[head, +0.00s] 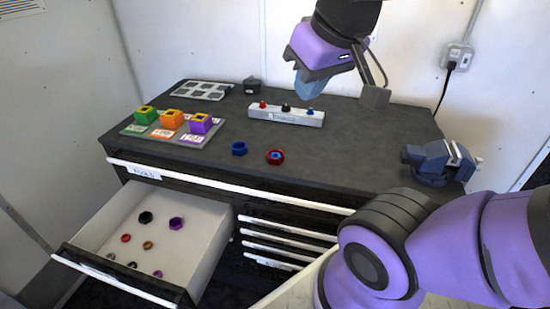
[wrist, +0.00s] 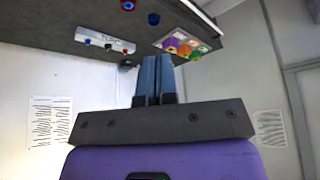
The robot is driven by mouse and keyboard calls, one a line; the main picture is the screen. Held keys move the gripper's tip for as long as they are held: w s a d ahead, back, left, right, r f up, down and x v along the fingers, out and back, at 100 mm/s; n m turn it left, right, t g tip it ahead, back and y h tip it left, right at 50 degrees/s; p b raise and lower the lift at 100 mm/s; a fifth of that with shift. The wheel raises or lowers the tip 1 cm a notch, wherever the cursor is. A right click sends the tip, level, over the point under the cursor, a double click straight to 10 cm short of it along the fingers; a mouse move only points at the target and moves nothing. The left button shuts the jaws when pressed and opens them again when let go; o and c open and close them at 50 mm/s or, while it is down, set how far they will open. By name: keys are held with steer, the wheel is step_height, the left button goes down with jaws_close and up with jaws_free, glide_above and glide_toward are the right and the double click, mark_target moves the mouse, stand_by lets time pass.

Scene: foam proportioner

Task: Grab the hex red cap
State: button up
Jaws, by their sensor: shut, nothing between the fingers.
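A red hex cap (head: 275,157) with a blue centre lies on the dark cabinet top (head: 350,150), near the front edge. It also shows in the wrist view (wrist: 128,6), at the top edge. A blue hex piece (head: 239,149) sits just to its left in the head view. My gripper (head: 306,82) is above the back of the cabinet top, behind and apart from the red cap. Its blue fingers (wrist: 157,80) are together in the wrist view, with nothing seen between them.
A white block (head: 285,116) with red, black and blue knobs stands behind the cap. Green, orange and purple boxes (head: 171,119) sit on cards at left. A vise (head: 438,161) is at right. An open drawer (head: 190,245) holds several loose caps and rings.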

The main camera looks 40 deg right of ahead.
steer(key=o, duration=0.4)
steer(key=shift+c, duration=0.2)
steer(key=o, duration=0.3)
steer(key=shift+w, duration=0.3)
steer(key=o, duration=0.9)
steer(key=shift+n+g, duration=0.4)
steer(key=shift+n, duration=0.3)
steer(key=w, duration=0.1)
steer(key=w+f, duration=0.1)
steer(key=w, duration=0.1)
steer(key=w+d, duration=0.1)
steer(key=w, duration=0.1)
steer(key=shift+f, duration=0.3)
steer(key=shift+o, duration=0.2)
steer(key=n+g+y, duration=0.1)
steer(key=n+g, duration=0.2)
steer(key=n, duration=0.4)
glide_above(275, 155)
steer(key=s, duration=0.2)
step_height(275, 155, down, 29)
steer(key=shift+w+d+r, duration=0.15)
steer(key=shift+r, duration=0.05)
steer(key=shift+w+f, duration=0.25)
steer(key=shift+f, duration=0.6)
steer(key=shift+w+f, duration=0.2)
steer(key=shift+f, duration=0.7)
steer(key=shift+w+f, duration=0.25)
steer(key=shift+f, duration=0.6)
